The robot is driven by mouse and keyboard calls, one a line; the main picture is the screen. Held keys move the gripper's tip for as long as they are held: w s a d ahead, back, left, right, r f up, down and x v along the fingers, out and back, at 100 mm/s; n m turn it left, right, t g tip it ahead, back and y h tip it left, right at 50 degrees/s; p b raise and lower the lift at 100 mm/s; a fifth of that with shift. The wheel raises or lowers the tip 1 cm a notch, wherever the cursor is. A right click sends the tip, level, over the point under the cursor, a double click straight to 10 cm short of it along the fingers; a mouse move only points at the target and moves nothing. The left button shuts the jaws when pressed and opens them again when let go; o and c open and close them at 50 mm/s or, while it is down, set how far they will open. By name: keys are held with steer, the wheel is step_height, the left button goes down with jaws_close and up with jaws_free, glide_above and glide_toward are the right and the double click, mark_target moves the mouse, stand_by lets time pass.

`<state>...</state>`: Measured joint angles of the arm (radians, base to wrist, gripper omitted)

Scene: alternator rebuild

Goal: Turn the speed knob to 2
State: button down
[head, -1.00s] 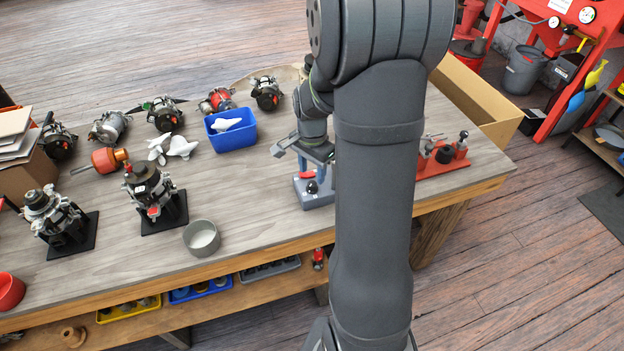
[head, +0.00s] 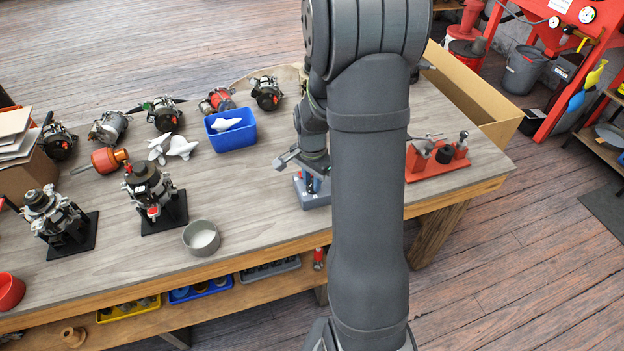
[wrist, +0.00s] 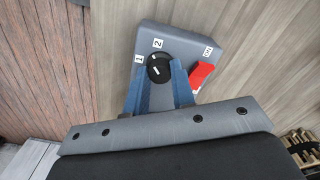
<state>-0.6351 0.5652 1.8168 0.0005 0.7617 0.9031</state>
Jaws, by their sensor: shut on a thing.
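The grey control box (wrist: 205,45) fills the upper middle of the wrist view. It carries a round black speed knob (wrist: 159,67) with a white pointer mark, labels 1 and 2 beside it, and a red switch (wrist: 202,74) near an ON label. The pointer is small, and I cannot tell exactly which label it points to. My gripper (wrist: 158,80) has its blue fingers on both sides of the knob, shut on it. In the head view the box (head: 316,201) stands near the table's front edge, below my gripper (head: 313,184), which hides the knob.
A blue bin (head: 233,139) with a white part, a grey bowl (head: 201,238) and several alternators stand to the left. The tabletop just left of the box is clear.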

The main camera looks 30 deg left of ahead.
mark_target(312, 183)
steer(key=m, duration=0.4)
steer(key=shift+m, duration=0.4)
steer(key=c, duration=1.2)
jaws_free()
step_height(312, 183, up, 18)
steer(key=shift+f, duration=0.25)
